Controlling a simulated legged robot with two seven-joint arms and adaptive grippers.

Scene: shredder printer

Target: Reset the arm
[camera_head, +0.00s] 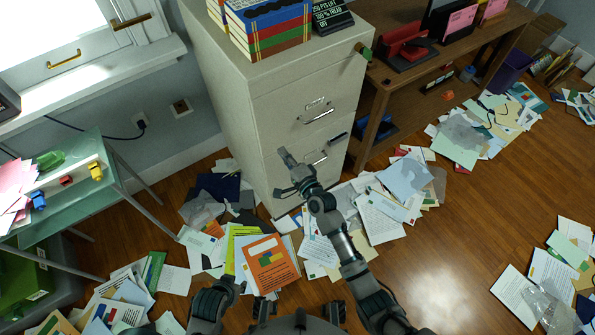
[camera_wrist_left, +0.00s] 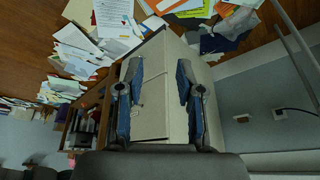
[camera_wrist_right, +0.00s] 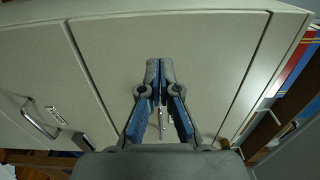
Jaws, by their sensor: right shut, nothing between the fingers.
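My right arm reaches up the middle of the head view, and its gripper (camera_head: 287,158) is in front of the grey filing cabinet (camera_head: 225,75). In the right wrist view my right gripper (camera_wrist_right: 160,64) is shut and empty, with its tips together before a drawer front. I cannot tell whether it touches the cabinet. In the left wrist view my left gripper (camera_wrist_left: 157,70) is open, its fingers apart with nothing between them. The cabinet also shows behind them (camera_wrist_left: 165,110). In the head view part of my left arm shows at the bottom, low and left of the cabinet.
Books (camera_head: 270,25) lie on the cabinet top. A wooden shelf unit (camera_head: 372,105) with a red device (camera_head: 408,47) stands to the right. A glass side table (camera_head: 82,175) stands at left. Loose papers (camera_head: 380,220) cover much of the floor; bare floor (camera_head: 450,240) lies at right.

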